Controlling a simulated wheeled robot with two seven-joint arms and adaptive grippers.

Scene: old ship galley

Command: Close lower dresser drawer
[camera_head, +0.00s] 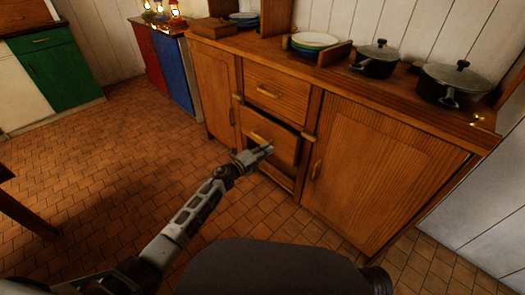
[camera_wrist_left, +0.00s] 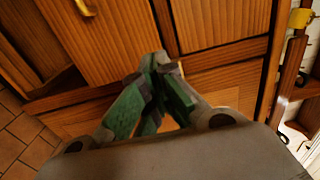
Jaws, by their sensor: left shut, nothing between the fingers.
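The wooden dresser (camera_head: 228,85) has an upper drawer (camera_head: 290,102) that looks shut. Below it the lower drawer (camera_head: 285,146) stands partly pulled out, with a dark gap above its front and a brass handle (camera_head: 258,137) on it. My left gripper (camera_head: 268,149) is shut and empty, in front of the lower drawer's face, just below the handle. In the left wrist view the closed fingertips (camera_wrist_left: 156,62) point at wooden panels, and a brass handle (camera_wrist_left: 86,8) shows at upper left. I cannot tell whether the fingertips touch the drawer. My right gripper is in neither view.
A cupboard door (camera_head: 370,160) is right of the drawers and another (camera_head: 213,85) left; both look shut. Two black pots (camera_head: 457,83) and stacked plates (camera_head: 314,41) stand on top. The tiled floor (camera_head: 95,165) at left is mostly clear.

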